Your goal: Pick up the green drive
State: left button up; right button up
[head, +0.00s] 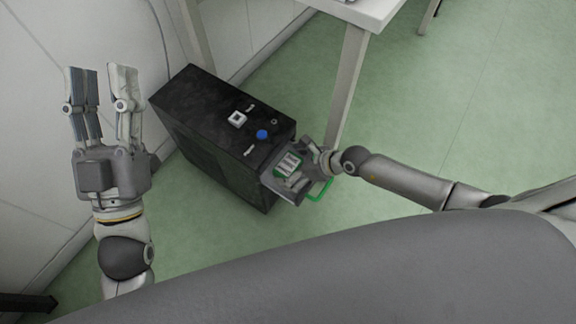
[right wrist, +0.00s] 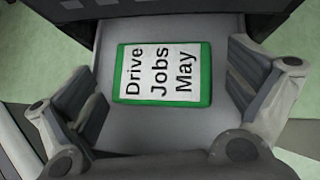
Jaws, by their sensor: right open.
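The green drive (head: 288,165) lies on a grey tray at the front of a black case in the head view. In the right wrist view the drive (right wrist: 162,73) has a green rim and a white label reading "Drive Jobs May". My right gripper (right wrist: 160,95) is open above the tray, with one finger to each side of the drive and a gap on both sides. It also shows over the tray in the head view (head: 296,170). My left gripper (head: 102,82) is open and empty, pointing up at the left, away from the drive.
A green loop (head: 321,190) shows beside the right gripper. A white table (head: 375,12) with legs stands behind; a white wall is left.

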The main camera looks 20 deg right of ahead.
jog(key=c, duration=1)
jog(key=shift+c, duration=0.2)
jog(key=shift+r, duration=0.15)
